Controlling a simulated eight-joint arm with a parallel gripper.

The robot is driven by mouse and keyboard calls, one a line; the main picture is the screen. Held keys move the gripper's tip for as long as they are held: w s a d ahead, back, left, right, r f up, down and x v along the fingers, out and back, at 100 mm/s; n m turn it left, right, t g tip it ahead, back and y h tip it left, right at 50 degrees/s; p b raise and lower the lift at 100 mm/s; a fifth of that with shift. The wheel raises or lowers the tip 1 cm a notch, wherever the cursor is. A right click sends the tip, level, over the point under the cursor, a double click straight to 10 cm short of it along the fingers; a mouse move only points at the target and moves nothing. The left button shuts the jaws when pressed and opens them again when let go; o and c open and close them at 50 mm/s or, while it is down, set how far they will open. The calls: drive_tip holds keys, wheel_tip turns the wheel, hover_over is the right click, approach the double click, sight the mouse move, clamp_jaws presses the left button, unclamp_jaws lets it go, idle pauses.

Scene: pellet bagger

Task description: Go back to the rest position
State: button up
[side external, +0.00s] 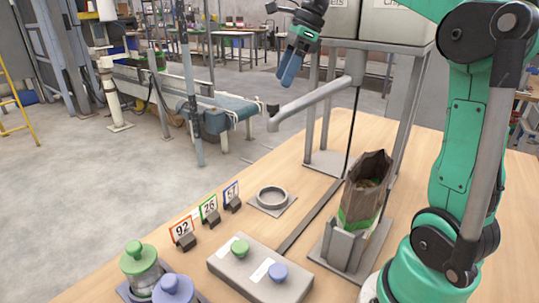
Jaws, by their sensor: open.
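My gripper (289,68), with blue fingertips, is raised at the top middle of the side view, beside the hopper stand and above the spout. It is open and I see nothing between its fingers. It is apart from everything on the table. A brown paper bag (367,184) with a green band stands upright, open at the top, in a grey holder (343,245) on the table. Some brown contents show inside its mouth.
The grey spout pipe (318,97) juts left below my gripper. A control box (240,262) has green and blue knobs. Number cards (209,210), a ring on a plate (272,197), a green-lidded jar (140,263) and a blue-lidded jar (173,289) stand on the table.

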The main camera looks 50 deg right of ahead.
drive_tip(key=s+a+f+n+t+h, duration=0.1)
drive_tip(key=s+a+f+n+t, duration=0.1)
drive_tip(key=a+f+n, duration=0.5)
drive_tip(key=s+a+f+n+t+h, duration=0.1)
drive_tip(key=s+a+f+n, duration=0.3)
drive_tip(key=n, duration=1.6)
drive_tip(key=a+f+h, duration=0.1)
drive_tip(key=a+f, duration=0.2)
drive_tip(key=shift+a+f+t, duration=0.15)
drive_tip(key=shift+f+t, duration=0.1)
drive_tip(key=shift+t, duration=0.15)
